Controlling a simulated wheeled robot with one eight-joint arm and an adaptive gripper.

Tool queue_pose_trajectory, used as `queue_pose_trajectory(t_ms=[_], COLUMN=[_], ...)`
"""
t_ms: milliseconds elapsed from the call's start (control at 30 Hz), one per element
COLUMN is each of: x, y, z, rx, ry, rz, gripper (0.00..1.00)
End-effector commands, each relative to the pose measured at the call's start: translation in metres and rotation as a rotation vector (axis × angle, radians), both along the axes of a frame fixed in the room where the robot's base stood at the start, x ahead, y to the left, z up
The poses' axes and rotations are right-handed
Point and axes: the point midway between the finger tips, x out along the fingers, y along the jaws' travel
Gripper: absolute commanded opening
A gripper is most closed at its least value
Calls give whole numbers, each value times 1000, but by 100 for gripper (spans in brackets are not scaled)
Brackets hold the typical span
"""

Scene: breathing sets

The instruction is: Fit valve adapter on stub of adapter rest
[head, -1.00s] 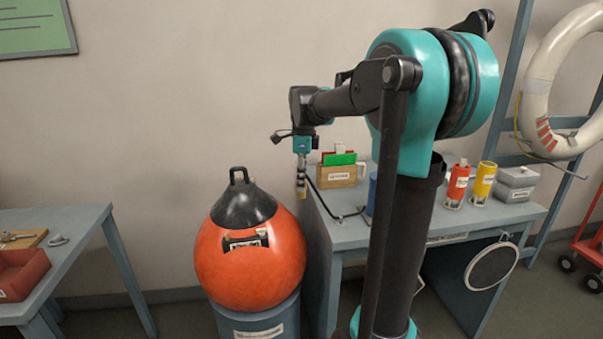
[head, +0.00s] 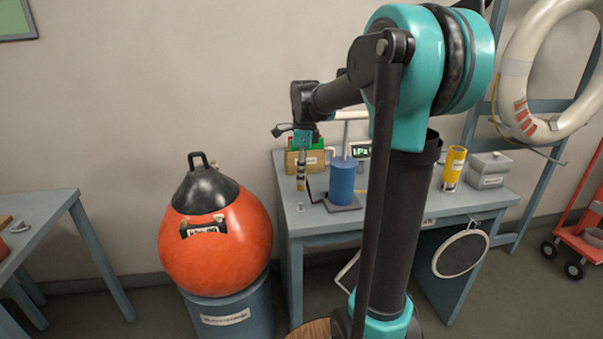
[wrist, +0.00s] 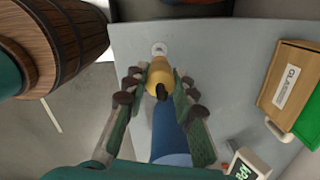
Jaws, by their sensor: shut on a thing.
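My gripper (head: 302,150) points down over the grey-blue table and is shut on the valve adapter (head: 301,176), a slim brass-coloured piece. In the wrist view the adapter (wrist: 160,77) shows yellow with a dark tip between the two fingers. A small pale round fitting with a stub, which looks like the adapter rest (wrist: 159,48), is on the table just beyond the adapter. In the head view the rest (head: 301,207) is near the table's left front. The adapter appears above and apart from it; the exact height gap is hard to tell.
A blue cylinder (head: 342,180) stands close right of the adapter. A wooden card box (head: 304,161) and a display (head: 358,151) are behind. A yellow canister (head: 453,168) stands farther right. An orange buoy (head: 215,240) is left of the table.

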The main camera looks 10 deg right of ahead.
Motion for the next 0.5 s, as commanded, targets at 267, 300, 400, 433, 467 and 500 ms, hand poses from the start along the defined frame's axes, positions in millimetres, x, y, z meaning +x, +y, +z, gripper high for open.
queue_pose_trajectory(t_ms=[267,300,400,433,467,500], x=[0,0,0,0,0,0], y=[0,0,0,0,0,0], z=[-18,-21,-29,-31,-33,-35], rx=[0,0,0,0,0,0], ry=[0,0,0,0,0,0], rz=[0,0,0,0,0,0], gripper=[0,0,0,0,0,0])
